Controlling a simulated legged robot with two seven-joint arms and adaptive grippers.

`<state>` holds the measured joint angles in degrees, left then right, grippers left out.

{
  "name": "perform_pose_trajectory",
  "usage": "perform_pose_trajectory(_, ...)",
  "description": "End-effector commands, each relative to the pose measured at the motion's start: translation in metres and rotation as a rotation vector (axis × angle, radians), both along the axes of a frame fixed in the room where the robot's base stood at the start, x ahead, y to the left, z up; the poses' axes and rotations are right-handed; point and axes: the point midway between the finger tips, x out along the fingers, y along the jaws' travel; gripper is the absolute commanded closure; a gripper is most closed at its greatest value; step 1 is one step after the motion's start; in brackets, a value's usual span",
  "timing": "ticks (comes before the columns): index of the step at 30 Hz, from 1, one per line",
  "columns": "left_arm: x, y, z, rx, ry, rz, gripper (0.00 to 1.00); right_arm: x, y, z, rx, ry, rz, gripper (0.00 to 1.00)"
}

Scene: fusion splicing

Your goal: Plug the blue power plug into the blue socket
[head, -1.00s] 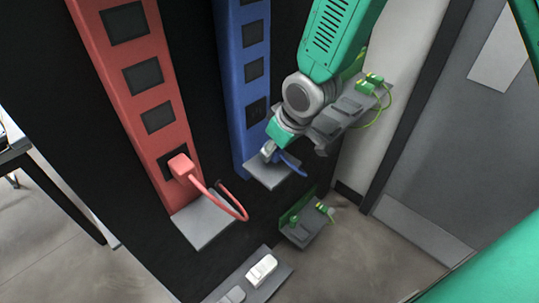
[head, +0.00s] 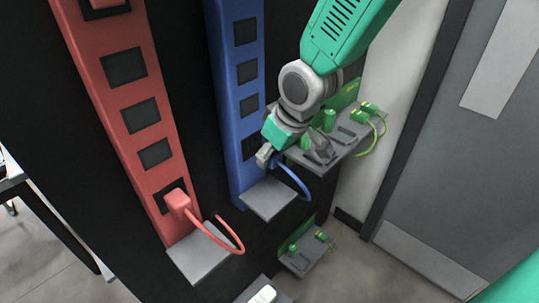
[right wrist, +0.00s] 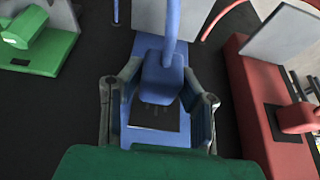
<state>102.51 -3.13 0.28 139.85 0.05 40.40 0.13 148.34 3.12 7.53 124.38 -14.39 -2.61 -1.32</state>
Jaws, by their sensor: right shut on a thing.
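The blue power strip (head: 237,97) stands upright on the black panel, with several dark square sockets in a column. The lowest blue socket (head: 251,147) is beside my right gripper (head: 271,157); this socket also shows in the right wrist view (right wrist: 155,116). The blue plug (right wrist: 162,78) is between the fingers of my right gripper (right wrist: 158,103), which is shut on it. In the right wrist view the plug's prongs face the socket, and a gap seems to remain. The blue cable (head: 294,179) loops from the plug down toward the grey shelf (head: 262,206). My left gripper is not in view.
A red strip (head: 124,110) with a red plug (head: 178,201) in its lowest socket stands left of the blue one. A grey door (head: 440,170) is at the right.

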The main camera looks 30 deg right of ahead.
Motion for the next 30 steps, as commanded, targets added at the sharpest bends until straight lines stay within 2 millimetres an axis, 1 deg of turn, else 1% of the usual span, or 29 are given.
perform_pose_trajectory(6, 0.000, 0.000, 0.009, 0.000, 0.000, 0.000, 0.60, 0.010, 0.006, 0.005, -0.002, -0.001, -0.004, 0.96)
perform_pose_trajectory(9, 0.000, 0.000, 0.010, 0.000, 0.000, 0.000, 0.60, 0.012, 0.007, 0.005, -0.001, 0.000, -0.006, 0.96)
perform_pose_trajectory(21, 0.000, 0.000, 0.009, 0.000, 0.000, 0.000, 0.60, 0.012, 0.004, 0.004, 0.002, 0.000, -0.007, 0.96)
perform_pose_trajectory(30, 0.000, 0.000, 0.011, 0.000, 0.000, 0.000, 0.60, 0.012, 0.006, 0.005, 0.001, -0.001, -0.006, 0.96)
